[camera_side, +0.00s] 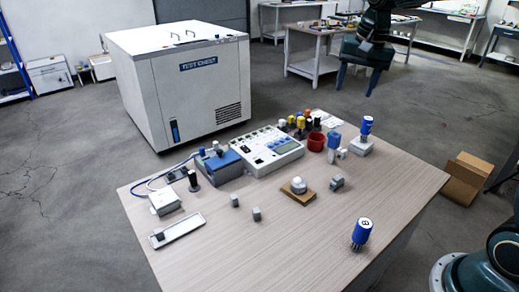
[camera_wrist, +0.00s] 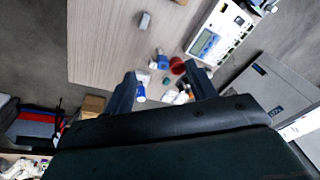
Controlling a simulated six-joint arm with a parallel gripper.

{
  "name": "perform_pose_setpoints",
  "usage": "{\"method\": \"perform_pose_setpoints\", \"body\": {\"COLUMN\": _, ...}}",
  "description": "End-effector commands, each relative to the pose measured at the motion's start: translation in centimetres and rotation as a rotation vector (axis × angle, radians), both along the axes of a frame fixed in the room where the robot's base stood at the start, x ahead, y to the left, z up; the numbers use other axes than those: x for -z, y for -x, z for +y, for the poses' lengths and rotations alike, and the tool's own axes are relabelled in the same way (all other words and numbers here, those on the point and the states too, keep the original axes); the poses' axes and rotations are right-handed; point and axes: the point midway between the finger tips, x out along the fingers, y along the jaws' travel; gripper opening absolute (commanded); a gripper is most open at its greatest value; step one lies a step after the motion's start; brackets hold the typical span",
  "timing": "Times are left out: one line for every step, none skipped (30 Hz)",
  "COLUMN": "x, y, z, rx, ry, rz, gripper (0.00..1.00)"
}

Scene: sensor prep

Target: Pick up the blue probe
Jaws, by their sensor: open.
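Two blue cylinders look like the blue probe, and I cannot tell which one it is. One (camera_side: 361,235), with a white-marked top, stands upright on the bare front right of the table. The other (camera_side: 367,125) stands on a white block (camera_side: 361,147) at the table's back right. In the wrist view a blue and white piece (camera_wrist: 141,92) shows beside the left finger, partly hidden. My gripper (camera_side: 357,85) is open and empty, high up beyond the table's far edge in the side view; its fingers (camera_wrist: 161,82) also show in the wrist view.
A red cup (camera_side: 317,142), a smaller blue piece (camera_side: 334,140) and several coloured-top items (camera_side: 300,122) stand near the back right. A meter box (camera_side: 266,150) is at the back. A white dome on a brown block (camera_side: 297,195) sits mid-table. The front of the table (camera_side: 260,255) is clear.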

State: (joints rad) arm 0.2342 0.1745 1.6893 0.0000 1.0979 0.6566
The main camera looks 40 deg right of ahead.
Motion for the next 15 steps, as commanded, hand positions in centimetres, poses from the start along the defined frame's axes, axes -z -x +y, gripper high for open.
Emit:
{"method": "perform_pose_setpoints", "body": {"x": 0.7, "y": -1.0, "z": -0.7, "rx": 0.035, "ry": -0.008, "rz": 0.014, "gripper": 0.56}}
{"method": "perform_pose_setpoints", "body": {"x": 1.1, "y": -1.5, "z": -1.1, "rx": 0.056, "ry": -0.012, "rz": 0.022, "gripper": 0.56}}
{"method": "perform_pose_setpoints", "body": {"x": 1.6, "y": -2.2, "z": -1.7, "rx": 0.085, "ry": -0.018, "rz": 0.031, "gripper": 0.56}}
{"method": "perform_pose_setpoints", "body": {"x": 2.0, "y": -2.7, "z": -2.1, "rx": 0.106, "ry": -0.022, "rz": 0.036, "gripper": 0.56}}
{"method": "perform_pose_setpoints", "body": {"x": 2.4, "y": -3.2, "z": -2.5, "rx": 0.126, "ry": -0.026, "rz": 0.043, "gripper": 0.56}}
{"method": "perform_pose_setpoints", "body": {"x": 3.0, "y": -3.9, "z": -3.0, "rx": 0.155, "ry": -0.031, "rz": 0.052, "gripper": 0.56}}
{"method": "perform_pose_setpoints", "body": {"x": 3.4, "y": -4.4, "z": -3.5, "rx": 0.176, "ry": -0.035, "rz": 0.059, "gripper": 0.56}}
{"method": "perform_pose_setpoints", "body": {"x": 3.9, "y": -4.8, "z": -3.9, "rx": 0.199, "ry": -0.039, "rz": 0.066, "gripper": 0.56}}
{"method": "perform_pose_setpoints", "body": {"x": 4.5, "y": -5.4, "z": -4.5, "rx": 0.227, "ry": -0.045, "rz": 0.075, "gripper": 0.56}}
{"method": "perform_pose_setpoints", "body": {"x": 5.0, "y": -5.9, "z": -4.9, "rx": 0.248, "ry": -0.048, "rz": 0.082, "gripper": 0.56}}
{"method": "perform_pose_setpoints", "body": {"x": 5.5, "y": -6.3, "z": -5.3, "rx": 0.269, "ry": -0.051, "rz": 0.088, "gripper": 0.56}}
{"method": "perform_pose_setpoints", "body": {"x": 6.2, "y": -6.9, "z": -5.9, "rx": 0.297, "ry": -0.056, "rz": 0.097, "gripper": 0.56}}
{"method": "perform_pose_setpoints", "body": {"x": 6.7, "y": -7.2, "z": -6.4, "rx": 0.32, "ry": -0.059, "rz": 0.104, "gripper": 0.56}}
{"method": "perform_pose_setpoints", "body": {"x": 7.3, "y": -7.6, "z": -6.8, "rx": 0.34, "ry": -0.062, "rz": 0.11, "gripper": 0.56}}
{"method": "perform_pose_setpoints", "body": {"x": 8.0, "y": -8.1, "z": -7.3, "rx": 0.367, "ry": -0.067, "rz": 0.119, "gripper": 0.56}}
